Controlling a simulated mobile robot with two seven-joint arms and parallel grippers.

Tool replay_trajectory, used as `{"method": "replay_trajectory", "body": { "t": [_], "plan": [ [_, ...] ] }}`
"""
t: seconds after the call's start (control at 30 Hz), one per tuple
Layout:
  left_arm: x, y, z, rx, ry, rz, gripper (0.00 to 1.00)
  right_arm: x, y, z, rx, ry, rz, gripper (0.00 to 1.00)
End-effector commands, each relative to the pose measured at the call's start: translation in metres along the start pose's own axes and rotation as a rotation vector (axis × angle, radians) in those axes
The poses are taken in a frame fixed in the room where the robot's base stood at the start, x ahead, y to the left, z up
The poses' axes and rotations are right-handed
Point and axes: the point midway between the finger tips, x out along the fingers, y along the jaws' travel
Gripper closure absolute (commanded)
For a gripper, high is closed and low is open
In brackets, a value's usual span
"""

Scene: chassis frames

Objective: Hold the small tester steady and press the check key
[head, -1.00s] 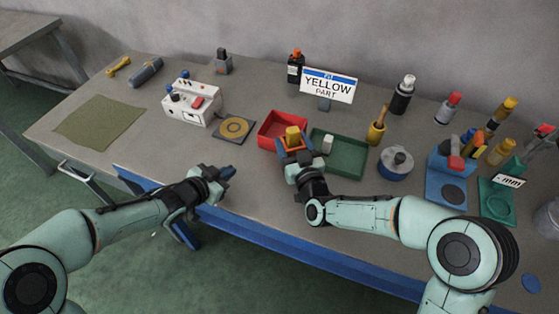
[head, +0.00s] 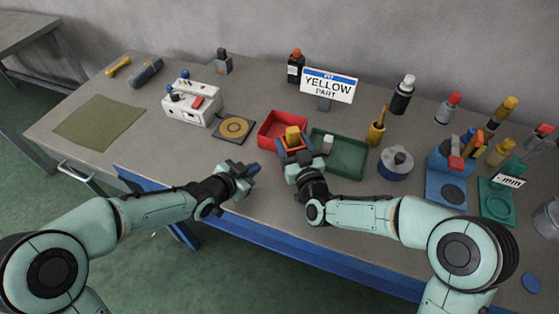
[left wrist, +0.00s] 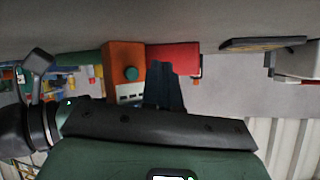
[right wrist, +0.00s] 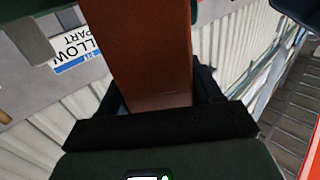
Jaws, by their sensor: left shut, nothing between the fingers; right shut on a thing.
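The small tester (head: 293,149) is an orange box, held upright by my right gripper (head: 294,160) at the front of the red tray. In the left wrist view the tester (left wrist: 122,55) shows a round green key (left wrist: 130,74) above a pale panel (left wrist: 129,92). My right gripper is shut on it; the right wrist view shows its orange side (right wrist: 145,55) between the fingers. My left gripper (head: 252,170) is shut and empty, left of the tester and apart from it. In the left wrist view its dark fingers (left wrist: 165,85) are beside the tester.
A red tray (head: 265,140) and a green tray (head: 350,172) lie behind the tester. A yellow block (head: 292,134) shows just behind or above it. A white box with a red button (head: 190,108) and a ringed black pad (head: 234,128) stand at left. Bare table surrounds my left gripper.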

Motion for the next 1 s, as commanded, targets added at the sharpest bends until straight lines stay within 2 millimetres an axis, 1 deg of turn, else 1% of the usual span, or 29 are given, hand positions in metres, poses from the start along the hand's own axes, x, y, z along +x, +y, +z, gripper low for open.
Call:
{"method": "replay_trajectory", "body": {
  "t": [0.07, 0.3, 0.47, 1.0],
  "plan": [
    [0.008, 0.008, -0.006, 0.001, 0.000, 0.006, 1.00, 0.000, 0.000, 0.000, 0.000, 0.000, 0.000, 0.73],
    [0.022, 0.017, -0.016, 0.001, 0.000, 0.002, 1.00, 0.000, 0.000, 0.000, 0.000, 0.000, 0.000, 0.73],
    [0.025, 0.019, -0.018, 0.001, -0.002, 0.000, 1.00, 0.000, 0.000, 0.000, 0.000, 0.000, 0.000, 0.73],
    [0.025, 0.018, -0.018, 0.000, -0.002, 0.000, 1.00, 0.000, 0.000, 0.000, 0.000, 0.000, 0.000, 0.73]
  ]
}}
